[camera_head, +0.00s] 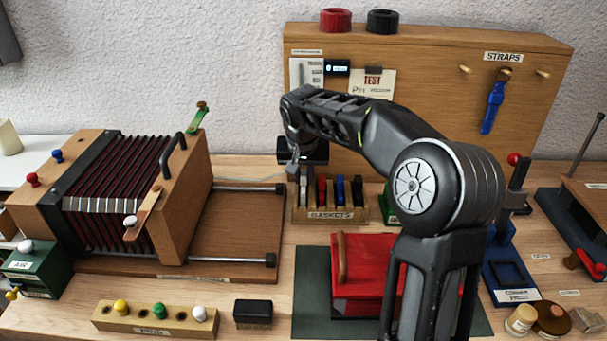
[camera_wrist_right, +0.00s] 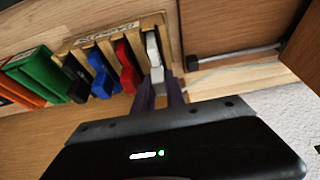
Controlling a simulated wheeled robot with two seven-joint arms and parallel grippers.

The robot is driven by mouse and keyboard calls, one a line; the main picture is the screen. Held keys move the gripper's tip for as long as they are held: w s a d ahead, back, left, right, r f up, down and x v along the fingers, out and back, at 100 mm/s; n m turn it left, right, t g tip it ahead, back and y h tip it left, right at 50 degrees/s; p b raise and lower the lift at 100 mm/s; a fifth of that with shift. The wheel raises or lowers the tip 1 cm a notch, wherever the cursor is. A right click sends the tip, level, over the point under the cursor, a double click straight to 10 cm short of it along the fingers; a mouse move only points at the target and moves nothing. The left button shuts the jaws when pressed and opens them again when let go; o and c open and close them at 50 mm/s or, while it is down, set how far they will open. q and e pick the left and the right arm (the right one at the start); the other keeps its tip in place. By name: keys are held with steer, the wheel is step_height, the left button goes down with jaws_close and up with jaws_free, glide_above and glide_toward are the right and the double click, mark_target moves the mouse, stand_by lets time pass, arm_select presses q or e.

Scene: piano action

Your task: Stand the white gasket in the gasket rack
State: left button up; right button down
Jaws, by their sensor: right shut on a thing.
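The wooden gasket rack (camera_head: 330,216) stands on the table below the big wooden board. Red (camera_head: 321,190), blue (camera_head: 340,189) and black (camera_head: 357,191) gaskets stand in its slots. The white gasket (camera_head: 304,188) is at the rack's left end in the head view, upright beside the red one. In the wrist view the white gasket (camera_wrist_right: 153,50) appears to sit in the end slot of the rack (camera_wrist_right: 168,32). My right gripper (camera_wrist_right: 160,95) is shut on the gasket's outer end; its fingertips are small and partly hidden in the head view (camera_head: 299,170). My left gripper is not seen.
A bellows device (camera_head: 120,175) on a wooden base stands to the left. A red box (camera_head: 365,270) is in front of the rack, partly behind my arm. A green block (camera_head: 391,210) sits just right of the rack. The wooden board (camera_head: 430,60) rises behind.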

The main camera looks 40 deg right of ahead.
steer(key=shift+f, duration=0.3)
steer(key=c, duration=1.3)
jaws_free()
steer(key=shift+o, duration=0.3)
steer(key=shift+o, duration=0.9)
steer(key=shift+r, duration=0.1)
steer(key=shift+r+p, duration=2.75)
steer(key=shift+r, duration=0.95)
